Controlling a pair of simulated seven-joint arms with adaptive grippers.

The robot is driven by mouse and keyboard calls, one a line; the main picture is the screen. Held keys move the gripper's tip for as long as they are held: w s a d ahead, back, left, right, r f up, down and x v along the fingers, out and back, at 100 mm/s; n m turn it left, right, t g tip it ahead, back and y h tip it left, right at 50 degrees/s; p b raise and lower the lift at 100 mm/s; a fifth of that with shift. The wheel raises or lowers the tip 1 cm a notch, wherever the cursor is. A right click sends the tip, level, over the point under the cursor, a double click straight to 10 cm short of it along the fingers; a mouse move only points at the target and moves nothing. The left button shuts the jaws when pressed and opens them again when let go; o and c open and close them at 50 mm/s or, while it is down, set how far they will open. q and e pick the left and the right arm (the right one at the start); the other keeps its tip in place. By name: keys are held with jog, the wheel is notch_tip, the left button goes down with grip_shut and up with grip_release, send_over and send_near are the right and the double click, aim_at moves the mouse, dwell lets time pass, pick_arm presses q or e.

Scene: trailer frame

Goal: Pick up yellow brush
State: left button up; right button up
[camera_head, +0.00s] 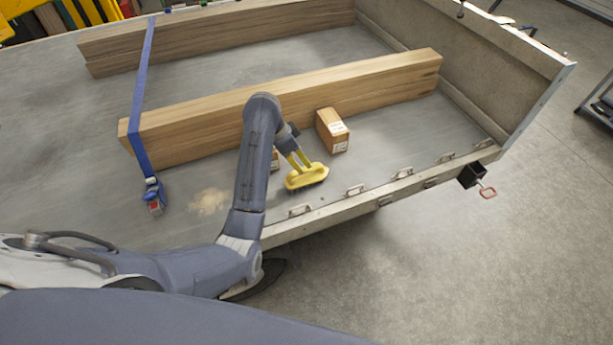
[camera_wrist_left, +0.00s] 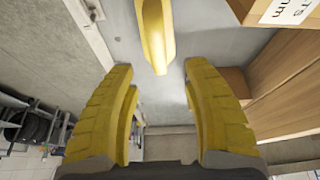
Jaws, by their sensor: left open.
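The yellow brush (camera_head: 307,178) lies on the grey trailer bed (camera_head: 390,150), near its front rail, with dark bristles at its lower edge. My left gripper (camera_head: 299,161) has yellow fingers and reaches down right at the brush, partly overlapping it. In the left wrist view the brush (camera_wrist_left: 155,32) shows as a long yellow shape just beyond the gap between my open fingertips (camera_wrist_left: 159,72). The fingers do not appear closed on it. My right gripper is in neither view.
A cardboard box (camera_head: 332,130) stands just behind the brush; another is mostly hidden by my left arm. Long wooden beams (camera_head: 300,95) lie behind, with a blue strap (camera_head: 140,100) over them. Metal loops (camera_head: 355,190) line the front rail. Sandy debris (camera_head: 209,201) lies left.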

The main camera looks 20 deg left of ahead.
aim_at(305, 168)
pick_arm(q)
jog(key=shift+x, duration=3.85)
jog(key=shift+s, duration=0.2)
grip_shut()
